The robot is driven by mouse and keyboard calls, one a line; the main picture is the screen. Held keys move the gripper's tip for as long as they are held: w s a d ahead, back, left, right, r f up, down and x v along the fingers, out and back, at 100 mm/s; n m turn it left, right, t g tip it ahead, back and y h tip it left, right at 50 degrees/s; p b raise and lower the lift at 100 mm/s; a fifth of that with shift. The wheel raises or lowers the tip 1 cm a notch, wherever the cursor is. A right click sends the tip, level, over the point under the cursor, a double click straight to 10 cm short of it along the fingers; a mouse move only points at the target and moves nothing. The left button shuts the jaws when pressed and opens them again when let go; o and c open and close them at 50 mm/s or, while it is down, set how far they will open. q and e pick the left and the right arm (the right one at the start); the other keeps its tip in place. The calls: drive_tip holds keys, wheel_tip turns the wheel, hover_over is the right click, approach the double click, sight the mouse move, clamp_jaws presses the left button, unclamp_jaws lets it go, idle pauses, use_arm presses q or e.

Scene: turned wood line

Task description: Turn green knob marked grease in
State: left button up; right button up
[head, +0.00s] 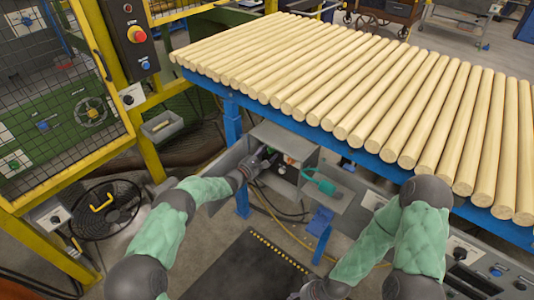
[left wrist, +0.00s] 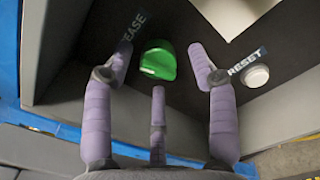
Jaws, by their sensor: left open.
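The green knob (left wrist: 158,62) sits on a dark panel, in the middle of the left wrist view. A label ending in "EASE" (left wrist: 133,27) is beside it at the upper left, partly covered by a finger. My left gripper (head: 264,160) reaches into the open grey box (head: 290,140) under the table. Its fingers are spread on both sides of the knob, with a third below it; contact cannot be told. I cannot make out the knob clearly in the head view. My right gripper (head: 316,290) is at the bottom edge, its fingers mostly out of sight.
A white button (left wrist: 255,75) marked reset is right of the knob. A teal plug-like part (head: 319,182) is on the box's open door. Wooden rods (head: 350,80) cover the blue-framed table above. A black fan (head: 105,208) and yellow fence (head: 150,125) stand left.

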use_arm(q)
drive_tip(key=v, duration=1.2)
drive_tip(key=shift+f, duration=0.1)
